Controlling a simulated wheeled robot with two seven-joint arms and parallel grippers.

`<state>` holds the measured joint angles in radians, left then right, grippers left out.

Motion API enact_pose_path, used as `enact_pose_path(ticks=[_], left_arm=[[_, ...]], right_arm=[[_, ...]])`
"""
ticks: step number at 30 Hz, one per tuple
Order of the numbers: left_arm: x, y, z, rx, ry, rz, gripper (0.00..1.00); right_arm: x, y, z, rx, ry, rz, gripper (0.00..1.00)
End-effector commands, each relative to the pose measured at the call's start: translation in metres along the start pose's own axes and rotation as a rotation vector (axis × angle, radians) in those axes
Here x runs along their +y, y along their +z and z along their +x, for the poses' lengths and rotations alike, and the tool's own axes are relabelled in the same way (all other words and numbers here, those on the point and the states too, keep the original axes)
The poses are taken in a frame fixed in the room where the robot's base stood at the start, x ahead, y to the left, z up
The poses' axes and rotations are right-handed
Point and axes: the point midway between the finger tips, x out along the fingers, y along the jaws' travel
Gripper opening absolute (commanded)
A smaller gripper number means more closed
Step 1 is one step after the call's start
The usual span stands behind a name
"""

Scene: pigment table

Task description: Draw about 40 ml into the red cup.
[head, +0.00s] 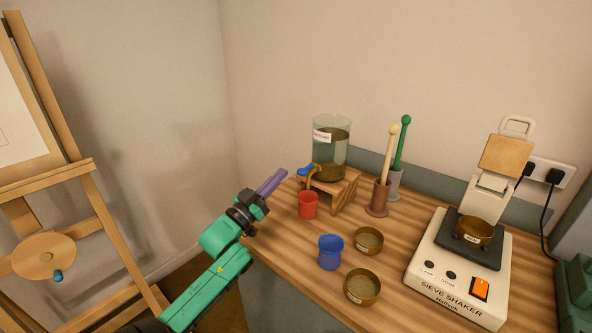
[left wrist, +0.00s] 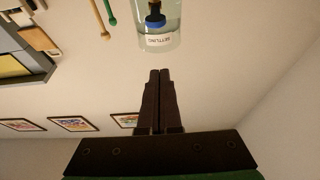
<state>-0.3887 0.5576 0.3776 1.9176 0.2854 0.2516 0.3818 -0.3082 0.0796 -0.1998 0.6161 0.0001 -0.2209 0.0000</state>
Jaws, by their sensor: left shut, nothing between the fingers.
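The red cup (head: 308,206) stands upright on the table in front of the wooden stand, seemingly below the brass tap (head: 312,174); its inside is not clear. The tap has a blue handle (head: 305,170) and sits low on a glass jar (head: 331,140) holding murky liquid. The jar also shows upside down in the left wrist view (left wrist: 158,38), with a label reading SETTLING and the blue handle (left wrist: 155,21). My left gripper (head: 283,173), with purple fingers, is shut and empty, left of the handle and apart from it. My right gripper is not in view.
A blue cup (head: 330,252) and two brass bowls (head: 368,240) (head: 362,287) stand in front. Two pestle-like sticks stand in holders (head: 377,198) right of the wooden stand (head: 345,192). A sieve shaker (head: 455,270) fills the right. An easel (head: 80,170) stands left.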

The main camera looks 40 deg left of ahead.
Motion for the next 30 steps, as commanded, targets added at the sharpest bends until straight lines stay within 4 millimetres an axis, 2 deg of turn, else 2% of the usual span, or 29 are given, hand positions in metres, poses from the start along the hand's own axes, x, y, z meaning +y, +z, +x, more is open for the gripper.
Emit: enact_pose_path(ticks=[1, 10, 12, 18, 30], left_arm=[[0.000, -0.005, 0.013, 0.004, 0.001, 0.001, 0.00], [0.000, -0.006, 0.079, 0.003, 0.000, 0.001, 0.00], [-0.001, 0.012, 0.074, -0.006, -0.002, -0.001, 0.00], [0.000, 0.034, 0.065, -0.001, -0.001, 0.000, 0.00], [0.000, 0.040, 0.062, 0.005, 0.000, 0.001, 0.00]], right_arm=[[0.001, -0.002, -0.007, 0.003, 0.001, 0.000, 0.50], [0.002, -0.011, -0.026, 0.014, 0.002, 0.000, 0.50], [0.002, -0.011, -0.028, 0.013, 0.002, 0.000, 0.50], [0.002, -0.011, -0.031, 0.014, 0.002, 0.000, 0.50], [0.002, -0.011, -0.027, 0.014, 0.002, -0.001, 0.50]])
